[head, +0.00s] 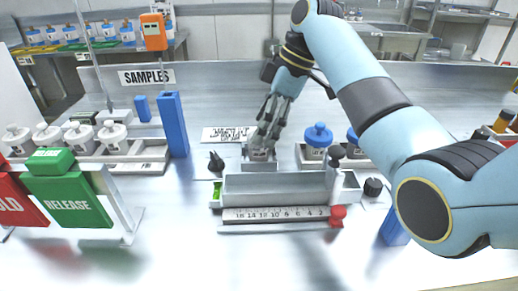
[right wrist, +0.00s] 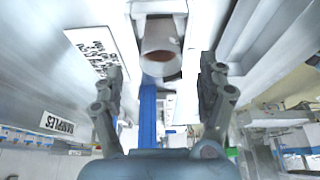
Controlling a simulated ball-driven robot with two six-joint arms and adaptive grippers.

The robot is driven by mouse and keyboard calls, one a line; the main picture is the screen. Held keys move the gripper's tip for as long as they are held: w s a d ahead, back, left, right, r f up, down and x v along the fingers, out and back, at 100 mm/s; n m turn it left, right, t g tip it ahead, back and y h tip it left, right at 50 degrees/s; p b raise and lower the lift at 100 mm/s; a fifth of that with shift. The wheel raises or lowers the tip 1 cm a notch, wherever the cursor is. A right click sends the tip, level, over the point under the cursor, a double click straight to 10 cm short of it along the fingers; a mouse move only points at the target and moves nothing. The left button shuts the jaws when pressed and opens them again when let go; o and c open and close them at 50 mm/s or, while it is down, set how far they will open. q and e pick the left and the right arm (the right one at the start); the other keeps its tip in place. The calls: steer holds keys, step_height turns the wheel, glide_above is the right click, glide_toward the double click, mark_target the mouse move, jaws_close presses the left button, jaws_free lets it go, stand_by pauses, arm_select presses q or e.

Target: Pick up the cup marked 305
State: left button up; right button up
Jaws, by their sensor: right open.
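A small pale cup (head: 258,154) stands in a grey holder (head: 259,165) at the middle of the bench, and any number on it is too small to read. My right gripper (head: 265,138) points down right at the cup and partly hides it. In the right wrist view, the cup (right wrist: 161,48) shows a brown inside and lies between and beyond the open fingers of my right gripper (right wrist: 160,85). I cannot tell whether the fingers touch it. My left gripper is not in view.
A blue-lidded jar (head: 318,137) stands close right of the gripper. A grey trough (head: 275,187) with a ruler (head: 275,214) and red knob (head: 338,212) lies in front. A blue post (head: 173,124), white-lidded jars (head: 112,134) and a green RELEASE block (head: 72,203) are left.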

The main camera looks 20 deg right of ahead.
mark_target(250, 156)
steer(key=x, duration=0.3)
steer(key=shift+s+f, duration=0.1)
steer(key=shift+f, duration=0.2)
steer(key=shift+c, duration=0.2)
steer(key=c, duration=1.3)
steer(key=shift+r, duration=0.15)
steer(key=shift+r+p, duration=0.85)
steer(key=shift+p, duration=0.25)
steer(key=shift+s+d+r+p, duration=0.55)
steer(key=shift+d+r+p, duration=1.15)
steer(key=shift+p, duration=0.6)
steer(key=shift+s+d+r+p, duration=0.6)
steer(key=shift+d+r+p, duration=0.7)
steer(key=shift+d+p, duration=0.85)
steer(key=shift+s+d+r+p, duration=0.55)
steer(key=shift+d+r+p, duration=1.05)
steer(key=shift+p, duration=0.85)
